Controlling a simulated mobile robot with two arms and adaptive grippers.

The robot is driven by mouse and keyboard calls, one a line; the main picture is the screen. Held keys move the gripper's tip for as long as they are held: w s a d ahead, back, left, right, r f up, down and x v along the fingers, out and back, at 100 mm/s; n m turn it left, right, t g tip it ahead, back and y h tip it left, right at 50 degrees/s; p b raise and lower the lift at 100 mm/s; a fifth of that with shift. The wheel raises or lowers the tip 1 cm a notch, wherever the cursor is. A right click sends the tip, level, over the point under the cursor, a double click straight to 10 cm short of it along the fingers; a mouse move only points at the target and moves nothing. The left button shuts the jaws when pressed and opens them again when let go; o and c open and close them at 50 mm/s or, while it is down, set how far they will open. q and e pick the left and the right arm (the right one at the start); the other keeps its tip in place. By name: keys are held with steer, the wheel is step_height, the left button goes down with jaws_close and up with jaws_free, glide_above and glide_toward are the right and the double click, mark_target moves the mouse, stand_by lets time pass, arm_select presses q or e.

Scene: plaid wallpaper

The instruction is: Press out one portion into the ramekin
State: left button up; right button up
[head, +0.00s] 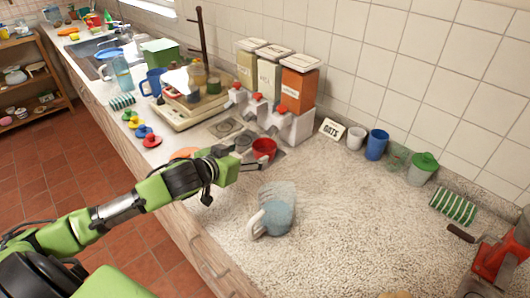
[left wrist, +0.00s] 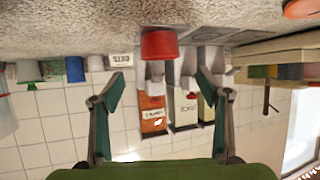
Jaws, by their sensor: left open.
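Three dispensers stand in a row against the tiled wall: an orange-fronted one (head: 298,88), a middle pale one (head: 269,76) and a yellowish one (head: 246,63). Each has a grey-white base with a red knob, such as the near knob (head: 280,109). The red ramekin (head: 264,147) stands upright at the front of the orange dispenser. Its inside is not clear. My left gripper (head: 252,160) is open and empty, just short of the ramekin. In the left wrist view, upside down, the ramekin (left wrist: 159,45) shows between and beyond the spread fingers. My right gripper is out of view.
A blue-grey jug (head: 273,211) stands on the front counter. A scale (head: 190,105) sits left of the dispensers.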

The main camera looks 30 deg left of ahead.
arm_select(q)
jaws_close()
stand_by(1.3)
